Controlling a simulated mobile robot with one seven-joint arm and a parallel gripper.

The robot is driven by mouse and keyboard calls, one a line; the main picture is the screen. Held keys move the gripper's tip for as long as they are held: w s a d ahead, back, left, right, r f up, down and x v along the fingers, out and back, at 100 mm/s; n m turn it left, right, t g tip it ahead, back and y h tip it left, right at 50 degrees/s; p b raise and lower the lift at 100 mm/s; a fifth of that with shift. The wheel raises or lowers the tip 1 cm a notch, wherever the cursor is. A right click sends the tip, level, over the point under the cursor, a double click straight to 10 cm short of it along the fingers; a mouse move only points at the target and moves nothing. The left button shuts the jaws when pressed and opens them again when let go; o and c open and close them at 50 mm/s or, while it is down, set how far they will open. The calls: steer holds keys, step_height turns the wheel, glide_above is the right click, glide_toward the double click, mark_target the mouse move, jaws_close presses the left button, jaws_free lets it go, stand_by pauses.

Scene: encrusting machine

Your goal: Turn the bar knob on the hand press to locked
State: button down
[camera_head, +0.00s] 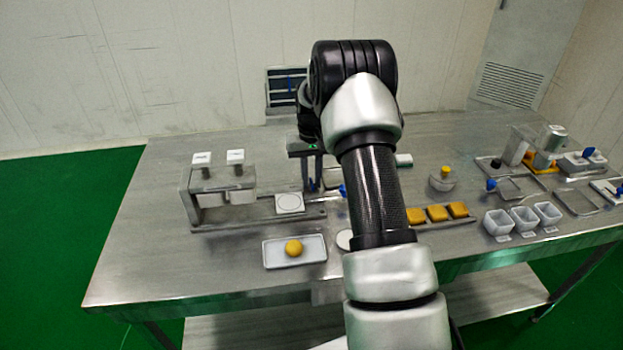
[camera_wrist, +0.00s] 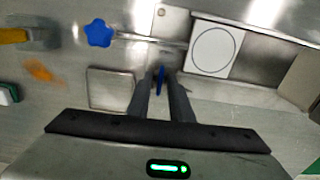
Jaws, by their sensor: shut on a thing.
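My gripper (camera_head: 313,186) points down at the middle of the table beside the white plate with a circle. In the wrist view its two fingers (camera_wrist: 162,92) are closed around a thin blue bar knob (camera_wrist: 160,80), which stands edge-on between them. The knob's mount is mostly hidden by the fingers, and I cannot read any locked mark. The white circle plate (camera_wrist: 213,48) lies on the metal rail just right of the knob; it also shows in the head view (camera_head: 289,203). A blue star knob (camera_wrist: 99,33) sits on a rod to the left.
A stand with two white-topped plungers (camera_head: 220,182) is at the left end of the rail. A white tray with a yellow ball (camera_head: 293,248) is in front. Orange blocks (camera_head: 437,214), white cups (camera_head: 523,218) and other fixtures are on the right. The table's front left is clear.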

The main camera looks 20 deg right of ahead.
stand_by(0.4)
steer(key=c, duration=1.6)
jaws_free()
step_height(320, 180, up, 18)
steer(key=shift+f+p, duration=0.2)
steer(key=shift+p, duration=0.55)
